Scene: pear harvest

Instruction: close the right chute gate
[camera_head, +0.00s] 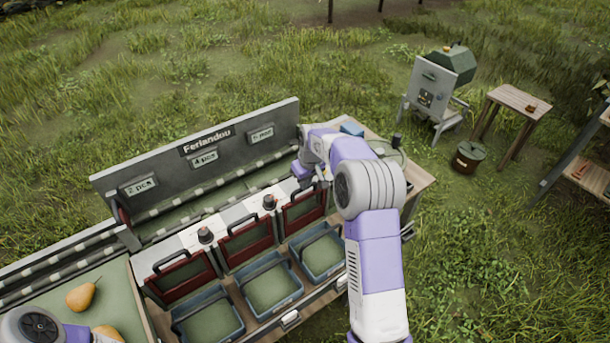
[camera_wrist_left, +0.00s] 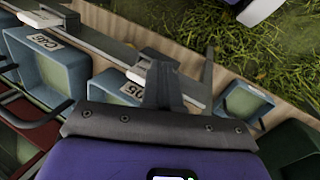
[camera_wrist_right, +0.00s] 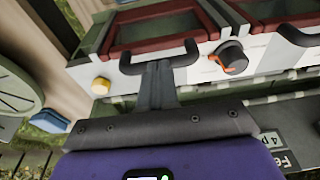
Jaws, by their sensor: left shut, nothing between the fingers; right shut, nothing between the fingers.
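The right chute gate (camera_head: 305,208) is the rightmost of three red-framed gates on the white sorter front. In the right wrist view its red frame (camera_wrist_right: 152,30) has a black bar handle (camera_wrist_right: 128,66). My right gripper (camera_head: 312,178) is shut and empty; in the right wrist view its fingertips (camera_wrist_right: 160,68) overlap the middle of that handle. I cannot tell whether they touch it.
Blue trays (camera_head: 246,304) stand below the gates. Black knobs sit between the gates, one with an orange ring (camera_wrist_right: 231,58). A yellow button (camera_wrist_right: 101,84) is left of the handle. The grey sign panel (camera_head: 205,158) rises behind. Pears (camera_head: 82,295) lie at lower left.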

